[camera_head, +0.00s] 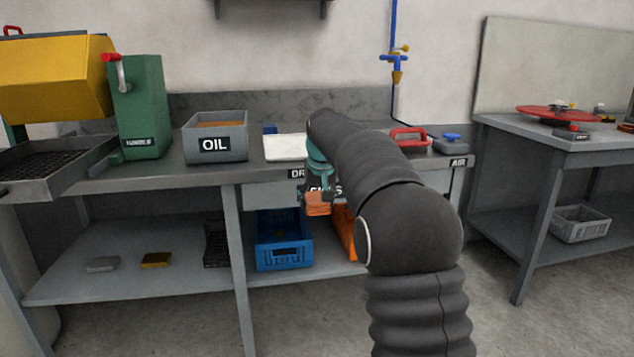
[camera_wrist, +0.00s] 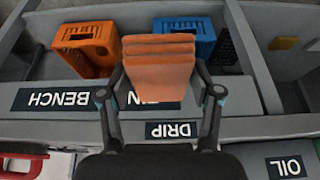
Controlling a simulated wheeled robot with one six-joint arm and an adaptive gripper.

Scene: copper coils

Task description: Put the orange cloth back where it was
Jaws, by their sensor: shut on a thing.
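The orange cloth (camera_head: 317,204) is a small folded, layered block. In the head view it hangs in front of the workbench's front edge, above the lower shelf. My gripper (camera_head: 318,190) is shut on it, and my arm partly hides the gripper. In the wrist view the orange cloth (camera_wrist: 160,62) sits between the two fingers of my gripper (camera_wrist: 160,80). It covers part of a front label there. I cannot tell which spot the cloth came from.
A blue crate (camera_head: 283,258) and a partly hidden orange crate (camera_head: 344,232) stand on the lower shelf (camera_head: 190,287).

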